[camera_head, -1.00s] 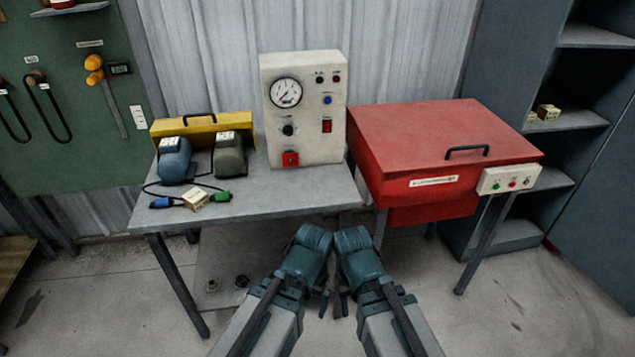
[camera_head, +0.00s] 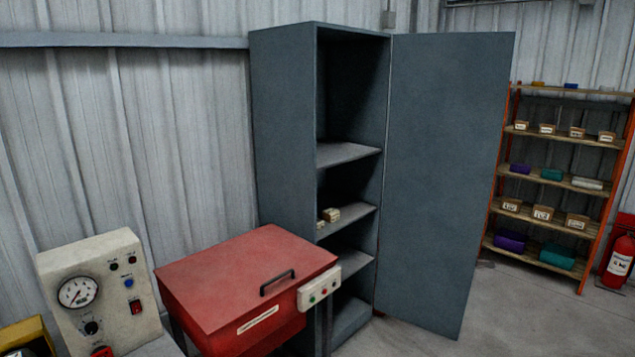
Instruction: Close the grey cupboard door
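The grey cupboard (camera_head: 283,150) stands against the corrugated wall in the middle of the head view. Its grey door (camera_head: 440,180) stands wide open, swung out to the right from the cupboard's right edge. The open front shows several shelves, with small pale boxes (camera_head: 331,214) on one of them. No handle shows on the door face in view. Neither of my grippers is in view now.
A red lidded machine (camera_head: 245,282) stands in front of the cupboard's left part. A white gauge box (camera_head: 102,293) is at lower left. An orange-framed rack (camera_head: 550,185) and a fire extinguisher (camera_head: 619,255) stand at right. Bare floor (camera_head: 510,310) lies before the door.

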